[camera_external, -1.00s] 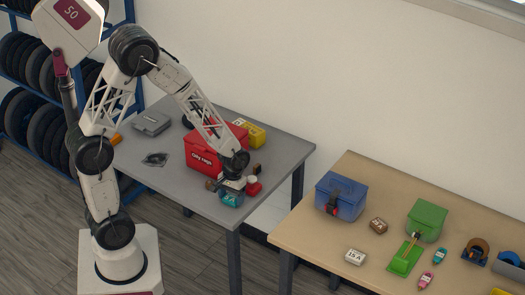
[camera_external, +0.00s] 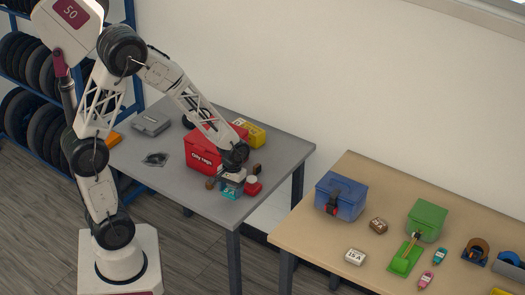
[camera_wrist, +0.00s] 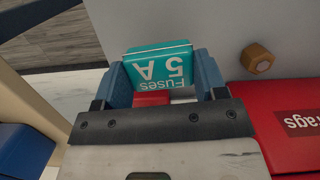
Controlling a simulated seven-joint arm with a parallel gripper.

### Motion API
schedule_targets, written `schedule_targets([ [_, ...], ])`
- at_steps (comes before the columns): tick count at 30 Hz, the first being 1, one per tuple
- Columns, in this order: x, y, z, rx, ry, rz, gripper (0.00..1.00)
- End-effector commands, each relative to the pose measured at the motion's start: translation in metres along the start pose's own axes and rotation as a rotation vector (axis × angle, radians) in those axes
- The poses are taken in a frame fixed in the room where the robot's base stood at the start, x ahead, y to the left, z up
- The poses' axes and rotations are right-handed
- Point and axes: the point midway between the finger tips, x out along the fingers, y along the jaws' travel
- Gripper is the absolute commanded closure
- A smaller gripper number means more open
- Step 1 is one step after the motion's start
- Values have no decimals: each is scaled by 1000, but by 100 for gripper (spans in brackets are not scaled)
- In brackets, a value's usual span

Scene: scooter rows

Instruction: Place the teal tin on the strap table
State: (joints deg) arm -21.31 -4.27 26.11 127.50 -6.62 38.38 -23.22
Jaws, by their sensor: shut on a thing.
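The teal tin (camera_external: 229,193), lettered "Fuses 5 A", is held between my gripper's two blue fingers, and it fills the gap in the wrist view (camera_wrist: 160,66). My gripper (camera_external: 232,178) is shut on it, low over the front corner of the grey table (camera_external: 190,194). The tin appears slightly above the tabletop. No label marks a strap table; a wooden table (camera_external: 315,246) stands to the right, across a gap.
The wooden table holds a blue box (camera_external: 341,194), a green box (camera_external: 427,219) and a white "15 A" tin (camera_external: 356,257). Its front left corner is clear.

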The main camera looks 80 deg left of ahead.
Motion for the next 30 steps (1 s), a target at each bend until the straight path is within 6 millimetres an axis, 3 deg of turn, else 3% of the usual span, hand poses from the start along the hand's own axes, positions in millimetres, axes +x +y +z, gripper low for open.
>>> schedule_targets([
  [18,4,-52,86,-1,1,1,62],
  [30,6,-76,127,-1,0,0,62],
])
